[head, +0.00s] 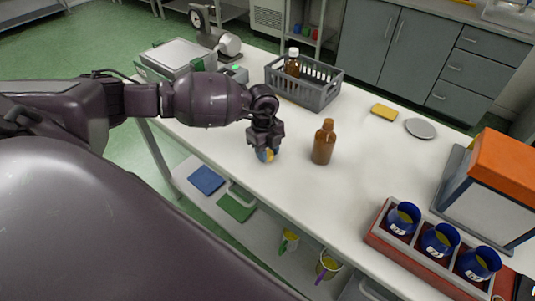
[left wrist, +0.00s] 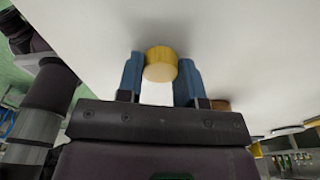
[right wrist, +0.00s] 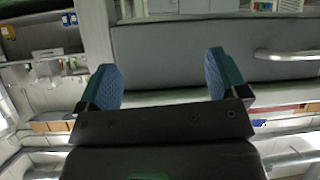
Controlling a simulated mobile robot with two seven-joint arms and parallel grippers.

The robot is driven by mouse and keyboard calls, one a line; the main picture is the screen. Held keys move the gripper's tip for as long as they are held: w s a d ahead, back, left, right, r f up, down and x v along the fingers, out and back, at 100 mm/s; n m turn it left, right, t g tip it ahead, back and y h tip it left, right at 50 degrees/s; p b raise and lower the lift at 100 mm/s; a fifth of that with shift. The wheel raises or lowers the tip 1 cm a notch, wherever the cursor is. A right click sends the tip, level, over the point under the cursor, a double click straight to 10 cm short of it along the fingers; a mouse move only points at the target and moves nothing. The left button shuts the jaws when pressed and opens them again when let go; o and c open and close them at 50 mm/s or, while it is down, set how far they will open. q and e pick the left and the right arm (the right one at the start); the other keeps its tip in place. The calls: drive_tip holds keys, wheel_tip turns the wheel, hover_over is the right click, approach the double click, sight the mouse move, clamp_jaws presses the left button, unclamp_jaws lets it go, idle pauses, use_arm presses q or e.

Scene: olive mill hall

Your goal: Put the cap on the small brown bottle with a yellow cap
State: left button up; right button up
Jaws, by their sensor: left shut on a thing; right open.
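A brown bottle (head: 323,143) stands upright on the white table, with no cap on its neck. My left gripper (head: 266,154) is left of the bottle, low over the table. In the left wrist view my left gripper (left wrist: 160,75) is shut on a yellow cap (left wrist: 160,64), held between its blue fingertips. In the head view the cap (head: 269,154) is mostly hidden by the fingers. I cannot tell whether the cap touches the table. My right gripper (right wrist: 160,80) shows only in the right wrist view, open and empty, facing grey cabinet fronts.
A grey basket (head: 318,97) behind holds a brown bottle with a white cap (head: 292,63). A yellow sponge (head: 384,112) and grey disc (head: 420,128) lie at the back right. A red rack (head: 405,262) with blue cups stands front right. The table around the open bottle is clear.

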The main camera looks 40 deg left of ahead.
use_arm(q)
wheel_tip(320, 180, up, 20)
drive_tip(key=shift+p, duration=0.3)
idle(0.4)
idle(0.4)
